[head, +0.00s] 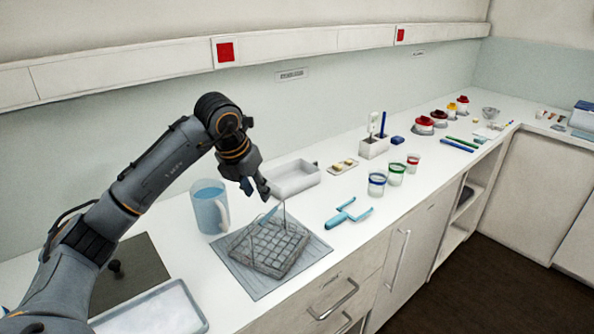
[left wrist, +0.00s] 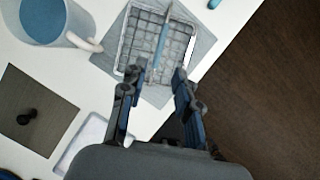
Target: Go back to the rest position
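My left gripper (head: 262,190) is above the wire rack in the head view, pointing down and to the right. In the left wrist view, its two fingers (left wrist: 156,82) are spread apart with nothing gripped between them. The wire rack (head: 262,262) with a grid base stands on a grey mat (head: 312,258). A light-blue slim thing (left wrist: 162,42) lies in or over the rack, beyond the fingertips. My right gripper is in neither view.
A jug of blue liquid (head: 209,207) stands close left of the gripper. A white tray (head: 292,178) is behind it. A shallow white tray (head: 150,312) lies at front left.

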